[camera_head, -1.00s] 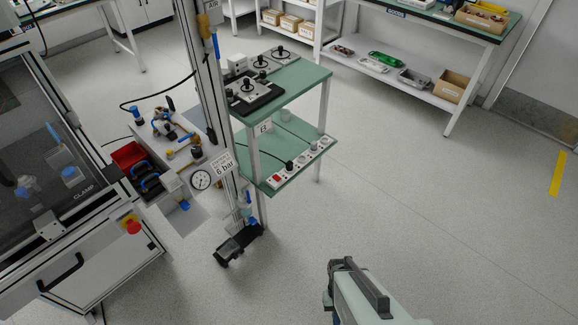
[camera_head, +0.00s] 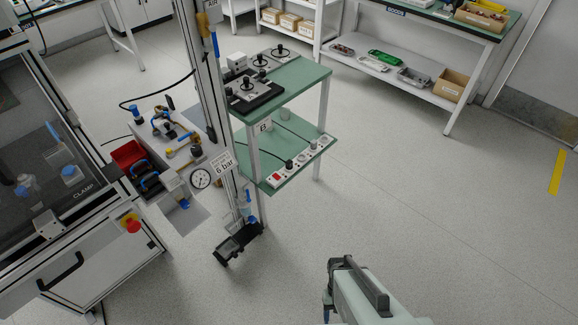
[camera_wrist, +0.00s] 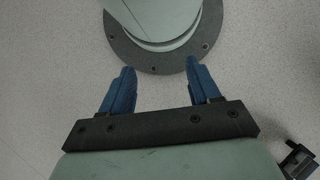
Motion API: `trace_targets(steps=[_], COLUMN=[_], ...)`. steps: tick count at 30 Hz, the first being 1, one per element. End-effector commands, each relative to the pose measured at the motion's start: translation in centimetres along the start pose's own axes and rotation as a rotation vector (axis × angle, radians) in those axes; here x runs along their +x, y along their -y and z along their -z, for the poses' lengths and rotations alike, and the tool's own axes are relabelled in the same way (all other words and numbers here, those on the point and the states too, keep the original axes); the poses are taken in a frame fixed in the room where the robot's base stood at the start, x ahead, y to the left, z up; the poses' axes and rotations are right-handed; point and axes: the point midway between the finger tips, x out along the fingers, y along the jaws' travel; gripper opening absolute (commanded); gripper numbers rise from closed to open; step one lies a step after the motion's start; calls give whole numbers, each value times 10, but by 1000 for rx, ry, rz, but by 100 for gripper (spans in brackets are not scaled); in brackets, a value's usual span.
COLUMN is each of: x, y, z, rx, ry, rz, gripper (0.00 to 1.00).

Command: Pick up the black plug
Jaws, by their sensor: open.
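A small black plug (camera_head: 289,164) stands in a white power strip (camera_head: 278,178) on the lower green shelf of the trolley, in the head view. A second small black plug-like piece (camera_head: 313,146) sits further along the strip, with a dark cord by it. Both are too small to show detail. My gripper (camera_wrist: 160,68) shows in the wrist view with its two blue fingers apart and nothing between them. In the head view my arm is at the lower right, well away from the strip. No plug shows in the wrist view.
The trolley's upper green shelf (camera_head: 309,75) overhangs the strip and carries black-knobbed fixtures. A trolley leg (camera_head: 324,105) rises beside the strip. A metal column with a pressure gauge (camera_head: 201,178) stands to the left. The floor between my arm and the trolley is clear.

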Motion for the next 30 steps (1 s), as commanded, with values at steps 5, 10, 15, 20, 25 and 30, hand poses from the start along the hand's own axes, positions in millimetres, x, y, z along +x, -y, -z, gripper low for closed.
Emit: trace_targets(steps=[5, 10, 15, 20, 25, 30], x=[-6, -38, -80, -123, -175, -234], y=[4, 10, 20, 32, 48, 66], z=[4, 32, 76, 124, 176, 229], rx=[-15, -36, -58, -78, -98, -116], ry=[-13, -80, -165, -245, -329, -411], rz=[-10, -22, -32, -39, -44, -47], gripper=[62, 62, 62, 62, 62, 62])
